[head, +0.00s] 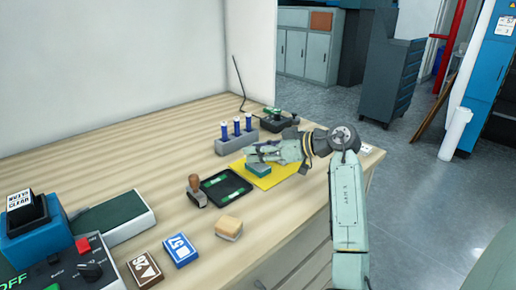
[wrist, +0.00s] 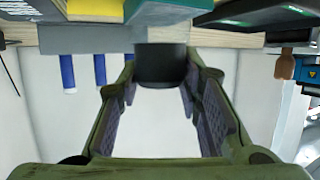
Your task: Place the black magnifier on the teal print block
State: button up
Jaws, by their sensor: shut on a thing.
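My gripper (wrist: 158,95) is shut on the black magnifier (wrist: 162,68), a short dark cylinder between the two finger pads in the wrist view. In the head view my gripper (head: 258,154) is just above the teal print block (head: 259,169), and its fingers hide the magnifier. The block lies on the yellow sheet (head: 288,175) on the bench. In the upside-down wrist view the teal block (wrist: 170,8) shows at the top edge, in line with the magnifier. I cannot tell whether the magnifier touches it.
A grey holder with blue-bodied tubes (head: 237,142) stands behind my gripper. A black tray with green strips (head: 240,184) lies to the left, with a wooden-handled stamp (head: 195,190) beside it. A tan block (head: 229,228) is nearer. Bare bench lies at the front right.

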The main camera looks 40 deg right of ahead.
jog(key=shift+f, duration=0.1)
jog(key=o, duration=1.2)
jog(key=shift+c, duration=0.2)
jog(key=b+v, duration=0.3)
jog(key=v, duration=0.9)
jog(key=shift+s, duration=0.1)
